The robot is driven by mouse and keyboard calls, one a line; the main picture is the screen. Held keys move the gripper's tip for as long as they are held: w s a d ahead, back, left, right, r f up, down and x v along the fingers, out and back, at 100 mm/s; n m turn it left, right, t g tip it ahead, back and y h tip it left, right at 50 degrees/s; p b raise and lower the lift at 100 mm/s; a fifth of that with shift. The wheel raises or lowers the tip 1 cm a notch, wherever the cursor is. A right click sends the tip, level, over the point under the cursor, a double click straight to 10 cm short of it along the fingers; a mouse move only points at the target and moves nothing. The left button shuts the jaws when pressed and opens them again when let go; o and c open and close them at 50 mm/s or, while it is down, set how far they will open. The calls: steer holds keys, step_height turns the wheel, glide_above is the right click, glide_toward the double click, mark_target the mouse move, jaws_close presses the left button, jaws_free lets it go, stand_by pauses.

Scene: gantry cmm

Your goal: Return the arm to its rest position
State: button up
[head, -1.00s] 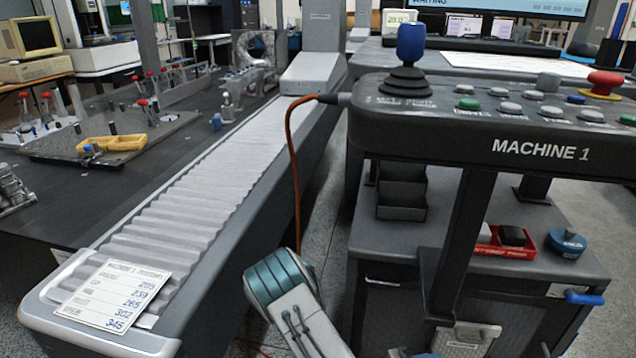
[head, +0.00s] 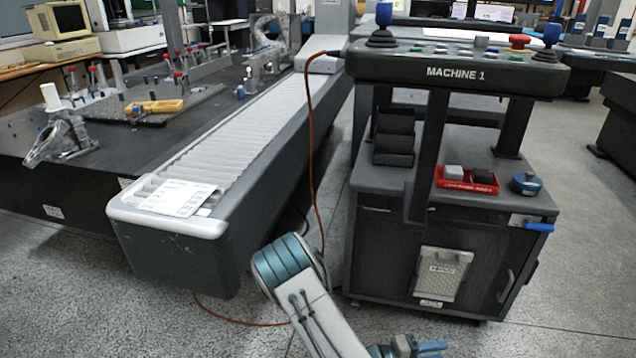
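My arm rises from the bottom edge of the head view, with a teal joint (head: 287,262) and a pale link running down to the right. My gripper (head: 432,347) shows only in part at the bottom edge, as a small grey and blue end low in front of the cart. Its fingertips are too small and cut off to tell whether they are open or shut. I see nothing clearly held. The arm appears apart from the cart and the machine bed.
The cart with the MACHINE 1 panel (head: 457,73) stands right of my arm, with a red tray (head: 467,187) and a blue round item (head: 526,184) on it. The bellows-covered rail (head: 230,137) stands left. An orange cable (head: 313,150) hangs between them. Floor is open at right.

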steer(key=w+a+r+m+t+y+p, duration=0.3)
steer(key=w+a+r+y+p, duration=0.65)
steer(key=r, duration=0.25)
steer(key=a+r+y+p, duration=0.4)
steer(key=r, duration=0.5)
steer(key=a+r+y+p, duration=0.3)
steer(key=r+y+p, duration=0.1)
steer(key=r, duration=0.6)
steer(key=s+a+r+y+p, duration=0.1)
steer(key=s+r+p, duration=0.35)
steer(key=r, duration=0.45)
steer(key=s+r+y+p, duration=0.1)
steer(key=s+r+p, duration=0.3)
steer(key=r, duration=0.5)
steer(key=s+d+r+g+h+p, duration=0.2)
steer(key=s+d+r+p, duration=0.2)
steer(key=s+r, duration=0.5)
steer(key=s+d, duration=0.1)
steer(key=s, duration=0.2)
steer(key=shift+s+r+g, duration=0.3)
steer(key=shift+s, duration=0.1)
